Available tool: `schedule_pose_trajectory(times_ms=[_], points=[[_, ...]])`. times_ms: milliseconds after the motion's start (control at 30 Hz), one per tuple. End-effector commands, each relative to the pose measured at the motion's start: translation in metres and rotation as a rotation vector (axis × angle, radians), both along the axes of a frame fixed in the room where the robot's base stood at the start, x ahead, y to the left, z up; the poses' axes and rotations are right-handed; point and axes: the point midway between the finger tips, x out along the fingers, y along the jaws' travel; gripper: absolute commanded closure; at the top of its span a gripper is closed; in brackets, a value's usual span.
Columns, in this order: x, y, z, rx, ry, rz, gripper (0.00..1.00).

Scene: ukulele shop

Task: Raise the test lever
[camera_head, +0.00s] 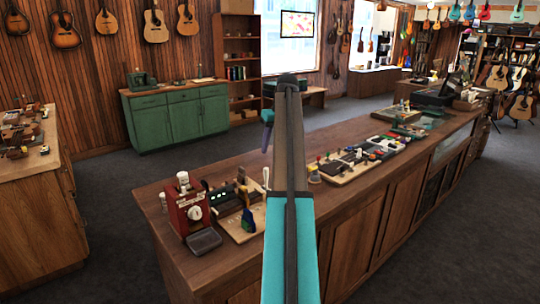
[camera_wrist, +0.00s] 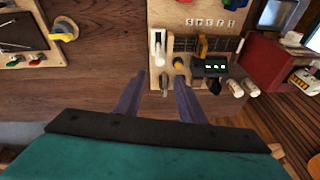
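A wooden test board (camera_wrist: 168,15) stands on the counter. It carries a white-handled lever (camera_wrist: 159,46), which looks like the test lever, a small black display (camera_wrist: 210,67) and yellow and dark knobs. In the head view the white lever (camera_head: 265,178) stands roughly upright at the board's right side, partly beside my arm. My gripper (camera_wrist: 158,88) is open and empty, with its two purple fingers either side of the lever's line but apart from it. In the head view my gripper (camera_head: 266,130) hangs above the counter; its far finger is hidden.
A red box with a dial (camera_head: 188,205) stands left of the test board. A second board with several pedals and knobs (camera_head: 350,160) lies to the right on the counter (camera_head: 180,262). A green cabinet (camera_head: 180,115) is farther back.

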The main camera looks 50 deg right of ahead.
Motion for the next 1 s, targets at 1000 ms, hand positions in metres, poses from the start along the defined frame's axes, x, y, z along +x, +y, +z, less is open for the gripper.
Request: schedule_pose_trajectory(times_ms=[1000], points=[[0.016,-0.003,0.013,0.023,-0.118,-0.216,1.00]])
